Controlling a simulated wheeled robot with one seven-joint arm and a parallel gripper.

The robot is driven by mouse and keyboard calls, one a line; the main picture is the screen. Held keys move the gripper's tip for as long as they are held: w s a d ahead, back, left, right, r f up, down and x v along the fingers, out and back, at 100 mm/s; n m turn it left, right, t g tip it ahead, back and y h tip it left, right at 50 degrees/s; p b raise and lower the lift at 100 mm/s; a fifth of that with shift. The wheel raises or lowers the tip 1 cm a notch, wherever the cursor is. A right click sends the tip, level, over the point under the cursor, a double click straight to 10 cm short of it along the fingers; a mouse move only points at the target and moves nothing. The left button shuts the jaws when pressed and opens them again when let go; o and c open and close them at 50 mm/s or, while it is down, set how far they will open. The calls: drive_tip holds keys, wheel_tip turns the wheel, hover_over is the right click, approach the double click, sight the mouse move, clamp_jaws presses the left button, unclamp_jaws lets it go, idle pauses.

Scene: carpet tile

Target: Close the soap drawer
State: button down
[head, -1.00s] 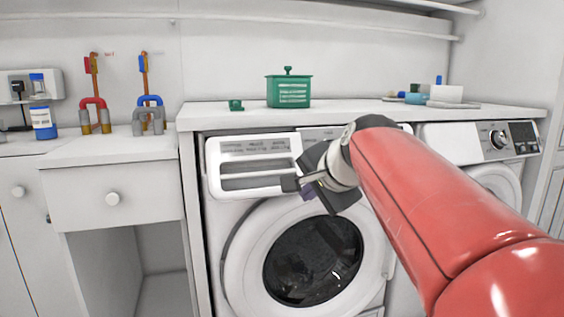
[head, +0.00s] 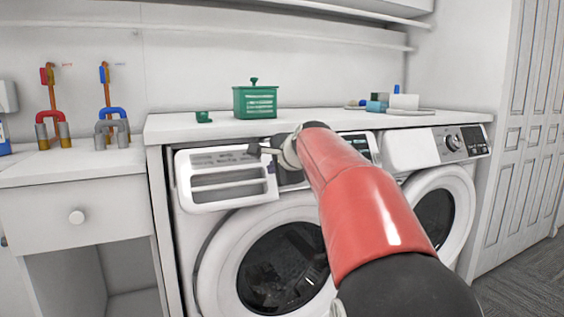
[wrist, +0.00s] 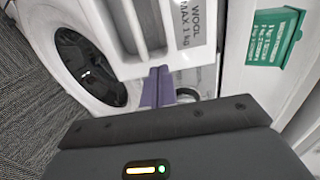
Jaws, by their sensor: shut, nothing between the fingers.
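The white soap drawer (head: 228,197) sticks out from the upper left of the left washing machine (head: 215,232), its open compartments showing. In the wrist view the soap drawer (wrist: 130,68) fills the upper middle, with a printed label on it. My gripper (head: 256,150) is at the drawer's upper right corner in the head view. In the wrist view my gripper's purple fingers (wrist: 157,85) are together and empty, their tips close to the drawer's edge. I cannot tell if they touch it. My arm hides part of the machine's control panel.
A green box (head: 255,102) and a small green piece (head: 203,117) stand on the white counter (head: 330,117) above. A second machine (head: 440,190) is at the right. A cabinet with a closed drawer (head: 75,217) is at the left. Carpet (head: 515,290) lies open at lower right.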

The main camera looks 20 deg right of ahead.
drive_tip(key=shift+x, duration=1.2)
